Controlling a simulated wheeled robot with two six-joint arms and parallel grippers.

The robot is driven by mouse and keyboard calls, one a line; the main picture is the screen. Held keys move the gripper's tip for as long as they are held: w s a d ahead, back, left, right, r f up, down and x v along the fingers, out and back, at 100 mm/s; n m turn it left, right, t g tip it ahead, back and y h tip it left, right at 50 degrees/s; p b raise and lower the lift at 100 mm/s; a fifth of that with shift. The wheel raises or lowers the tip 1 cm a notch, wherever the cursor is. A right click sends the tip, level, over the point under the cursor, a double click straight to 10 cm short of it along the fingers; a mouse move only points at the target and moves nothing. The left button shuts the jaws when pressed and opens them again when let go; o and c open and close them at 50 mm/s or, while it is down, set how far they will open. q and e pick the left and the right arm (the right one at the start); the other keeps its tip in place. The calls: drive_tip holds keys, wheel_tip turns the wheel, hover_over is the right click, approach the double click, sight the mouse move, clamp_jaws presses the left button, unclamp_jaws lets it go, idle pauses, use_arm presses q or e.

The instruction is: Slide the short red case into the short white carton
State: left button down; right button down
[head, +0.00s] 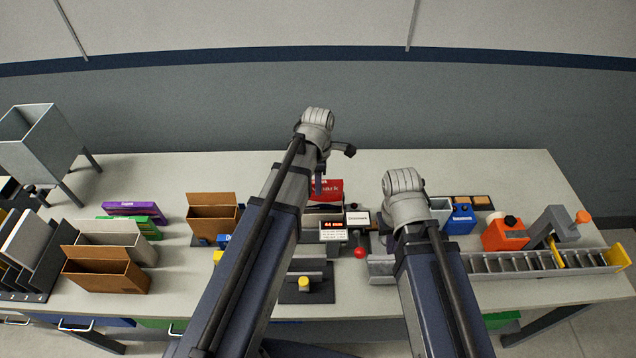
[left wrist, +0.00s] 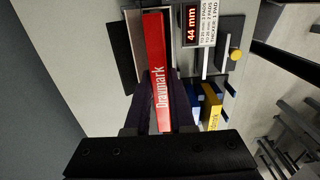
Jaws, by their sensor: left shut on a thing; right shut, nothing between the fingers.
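The red case (head: 330,187), lettered "Drawmark", is held upright by my left gripper (head: 319,180) above the middle of the table. In the left wrist view the red case (left wrist: 155,60) lies between the dark fingers of my left gripper (left wrist: 160,105). Its far end is at a pale-rimmed open carton (left wrist: 133,32), which looks like the short white carton. I cannot tell how far the case is inside. My arm hides much of this spot in the head view. My right gripper (head: 405,205) is shut and empty to the right, its fingers mostly hidden by its arm.
A "44 mm" display (head: 333,228) stands by the carton. Brown cartons (head: 105,275) (head: 212,212) and a larger pale carton (head: 118,238) stand left, near purple (head: 135,208) and green cases. A segmented rail (head: 520,262) and an orange device (head: 505,234) occupy the right.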

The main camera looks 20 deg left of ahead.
sight(318, 200)
use_arm(q)
drive_tip(key=shift+f+b, duration=4)
drive_tip(key=shift+f, duration=0.2)
drive_tip(key=c, duration=0.7)
unclamp_jaws()
drive_tip(key=shift+r, duration=0.15)
wheel_tip(318, 200, up, 7)
drive_tip(key=p, duration=0.7)
